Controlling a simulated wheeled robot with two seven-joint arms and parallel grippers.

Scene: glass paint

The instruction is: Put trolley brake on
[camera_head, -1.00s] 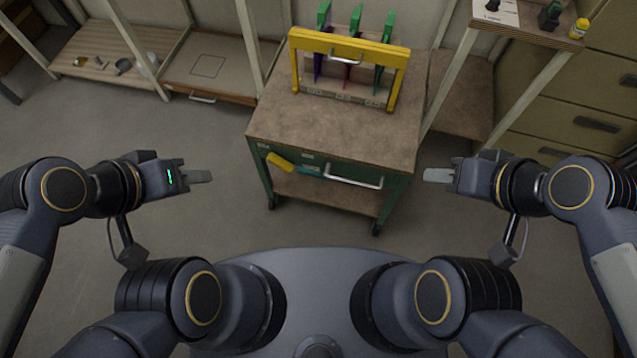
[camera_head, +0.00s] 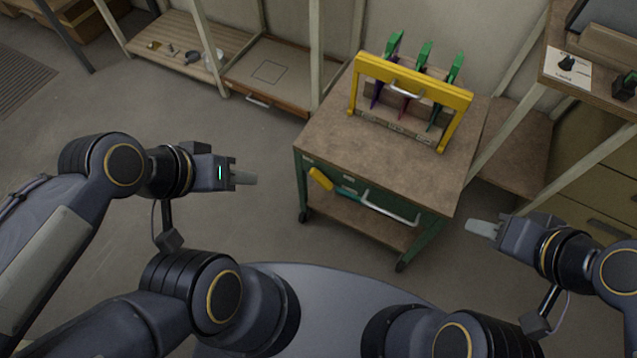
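The trolley (camera_head: 385,160) has a brown top and a green frame and stands right of centre. A yellow handle-like part (camera_head: 320,179) sticks out at its front left, under the top edge; I cannot tell whether it is the brake. A silver handle (camera_head: 391,208) is on its front. A dark castor (camera_head: 401,266) shows at the near corner. My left gripper (camera_head: 245,178) is in the air left of the trolley, apart from it. My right gripper (camera_head: 482,228) is close to the trolley's right front corner in the picture, with nothing visible in it. The fingers of both overlap, so their opening is unclear.
A yellow-framed rack (camera_head: 413,80) with green-handled tools stands on the trolley. Low wooden shelves (camera_head: 262,70) line the back left. A wooden bench (camera_head: 590,85) is at the right, close beyond the trolley. The grey floor left of the trolley is clear.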

